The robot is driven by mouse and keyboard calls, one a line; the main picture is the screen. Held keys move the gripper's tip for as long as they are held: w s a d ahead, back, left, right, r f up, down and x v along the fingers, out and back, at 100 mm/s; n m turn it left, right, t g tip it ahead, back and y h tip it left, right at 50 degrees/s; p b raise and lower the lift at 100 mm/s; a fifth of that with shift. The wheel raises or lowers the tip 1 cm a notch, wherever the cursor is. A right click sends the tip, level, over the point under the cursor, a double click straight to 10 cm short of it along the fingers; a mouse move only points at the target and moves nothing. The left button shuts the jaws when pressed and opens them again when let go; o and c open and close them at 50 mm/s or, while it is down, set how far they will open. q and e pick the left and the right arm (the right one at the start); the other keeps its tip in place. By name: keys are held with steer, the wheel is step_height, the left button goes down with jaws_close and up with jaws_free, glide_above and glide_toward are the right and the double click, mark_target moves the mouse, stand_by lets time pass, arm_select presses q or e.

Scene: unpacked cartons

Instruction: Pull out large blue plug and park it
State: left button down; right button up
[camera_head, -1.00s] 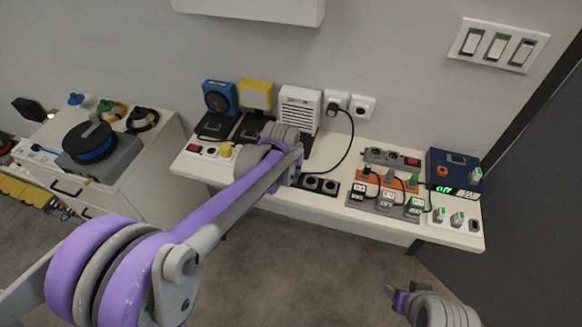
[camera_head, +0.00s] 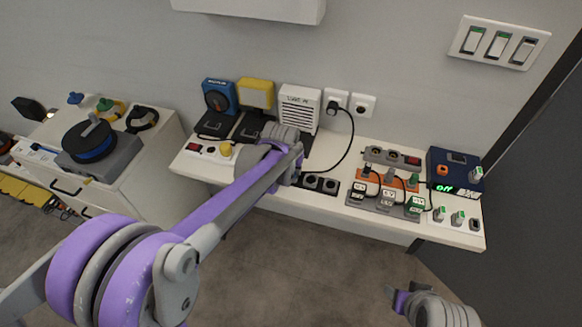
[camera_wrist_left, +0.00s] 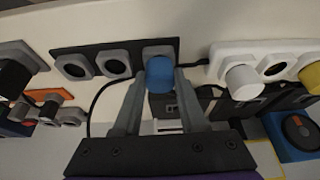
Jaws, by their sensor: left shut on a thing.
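The large blue plug (camera_wrist_left: 160,73) is at the end socket of a black socket strip (camera_wrist_left: 88,50) in the left wrist view. My left gripper (camera_wrist_left: 158,82) is shut on it, with one grey finger on each side. I cannot tell how deep the plug sits in its socket. In the head view my left arm hides the gripper and the plug; the strip's other sockets (camera_head: 311,182) show just right of the wrist. My right gripper (camera_head: 400,292) hangs in front of the table's right side, touching nothing; its jaw gap is unclear.
A white strip (camera_wrist_left: 225,55) with a white plug (camera_wrist_left: 241,83) and a yellow plug (camera_wrist_left: 311,77) is beside the black strip. A black cable (camera_head: 350,140) loops behind the strip. Orange and grey strips (camera_head: 352,201) with small plugs and a blue box (camera_head: 438,163) fill the table's right.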

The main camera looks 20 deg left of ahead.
arm_select(q)
steer(key=shift+c, duration=1.9)
jaws_free()
steer(key=p+v, duration=0.1)
steer(key=v, duration=1)
